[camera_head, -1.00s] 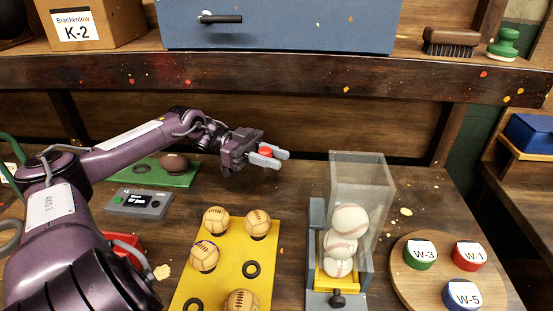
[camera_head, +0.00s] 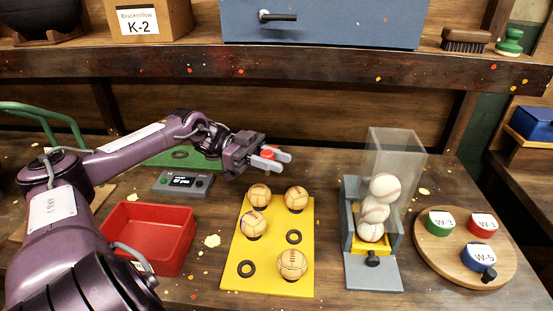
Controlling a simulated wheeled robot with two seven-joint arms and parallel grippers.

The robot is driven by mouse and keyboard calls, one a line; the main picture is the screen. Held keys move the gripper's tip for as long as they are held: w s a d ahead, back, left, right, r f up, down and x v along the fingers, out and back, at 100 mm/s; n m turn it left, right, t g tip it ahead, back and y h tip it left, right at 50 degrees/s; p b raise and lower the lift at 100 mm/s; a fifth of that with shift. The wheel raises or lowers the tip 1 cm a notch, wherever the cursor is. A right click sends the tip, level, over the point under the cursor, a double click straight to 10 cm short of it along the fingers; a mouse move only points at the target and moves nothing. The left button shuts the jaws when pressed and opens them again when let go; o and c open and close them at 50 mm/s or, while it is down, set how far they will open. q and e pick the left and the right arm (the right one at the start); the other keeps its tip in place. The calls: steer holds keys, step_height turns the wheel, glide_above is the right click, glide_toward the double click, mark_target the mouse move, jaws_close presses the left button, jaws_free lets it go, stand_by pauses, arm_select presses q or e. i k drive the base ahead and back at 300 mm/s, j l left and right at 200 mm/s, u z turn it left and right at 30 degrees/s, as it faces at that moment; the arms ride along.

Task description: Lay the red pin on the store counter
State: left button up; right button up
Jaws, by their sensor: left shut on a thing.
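My left gripper (camera_head: 270,159) is shut on a small red thing (camera_head: 267,154), likely the red pin. Only a bit of red shows between the grey fingers; the rest is hidden by the jaws. The gripper is held above the back of the dark wooden bench (camera_head: 330,180), behind a yellow board. I cannot tell from the picture which surface is the store counter. My right gripper is not in view.
The bench holds a red tray (camera_head: 150,208), a grey display box (camera_head: 183,183), a yellow board (camera_head: 268,272) with stitched balls, a clear chute (camera_head: 396,160) with white balls, and a round board (camera_head: 425,255) with labelled blocks. A shelf (camera_head: 340,66) runs above.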

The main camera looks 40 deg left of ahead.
mark_target(323, 290)
steer(key=k, duration=1.05)
